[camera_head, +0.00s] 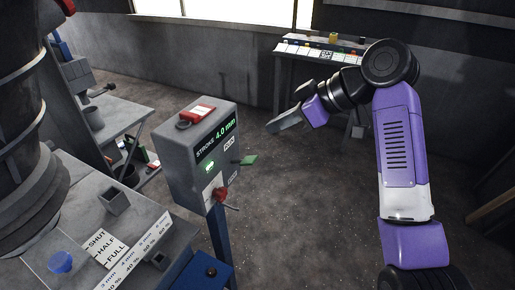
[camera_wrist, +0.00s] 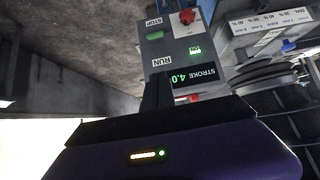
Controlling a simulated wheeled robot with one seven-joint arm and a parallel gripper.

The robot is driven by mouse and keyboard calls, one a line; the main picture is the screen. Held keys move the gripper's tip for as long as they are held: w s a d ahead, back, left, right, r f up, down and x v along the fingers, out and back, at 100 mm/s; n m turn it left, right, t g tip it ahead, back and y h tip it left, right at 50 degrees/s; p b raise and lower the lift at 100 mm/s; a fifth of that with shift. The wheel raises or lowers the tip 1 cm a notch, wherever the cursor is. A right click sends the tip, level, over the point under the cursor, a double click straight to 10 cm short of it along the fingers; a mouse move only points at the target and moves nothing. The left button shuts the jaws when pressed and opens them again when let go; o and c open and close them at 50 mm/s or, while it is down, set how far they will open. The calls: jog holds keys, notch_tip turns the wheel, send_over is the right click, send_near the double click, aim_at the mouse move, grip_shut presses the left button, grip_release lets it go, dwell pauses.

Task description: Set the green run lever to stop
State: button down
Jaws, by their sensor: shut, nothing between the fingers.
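The grey control box (camera_head: 190,155) stands on a blue post, its display reading "STROKE 4.0 mm". The green lever (camera_head: 248,160) sticks out from its right side, just below the RUN label. In the wrist view, upside down, the green lever (camera_wrist: 155,35) shows between the STOP and RUN labels; its exact setting is hard to tell. My gripper (camera_head: 270,128) is shut and empty, up and right of the lever and apart from it. In the wrist view my gripper (camera_wrist: 158,85) points at the box near the RUN label.
A red knob (camera_head: 221,193) sits on the box front below a green light, and a red button (camera_head: 197,113) on top. A bench with a SHUT/HALF/FULL scale (camera_head: 105,250) stands at the lower left. A table (camera_head: 320,53) stands behind. The floor right of the box is clear.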

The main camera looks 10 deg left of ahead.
jog(key=p, duration=0.2)
send_over(255, 159)
jog(key=a, duration=0.1)
jog(key=f, duration=0.6)
jog(key=shift+w, duration=0.25)
jog(key=f, duration=0.1)
jog(key=f+p, duration=0.1)
jog(key=f, duration=0.1)
jog(key=shift+s+d+f, duration=0.15)
jog(key=shift+d+f, duration=0.15)
jog(key=shift+d, duration=0.1)
jog(key=shift+d+f, duration=0.1)
jog(key=shift+f, duration=0.2)
jog(key=shift+f, duration=0.1)
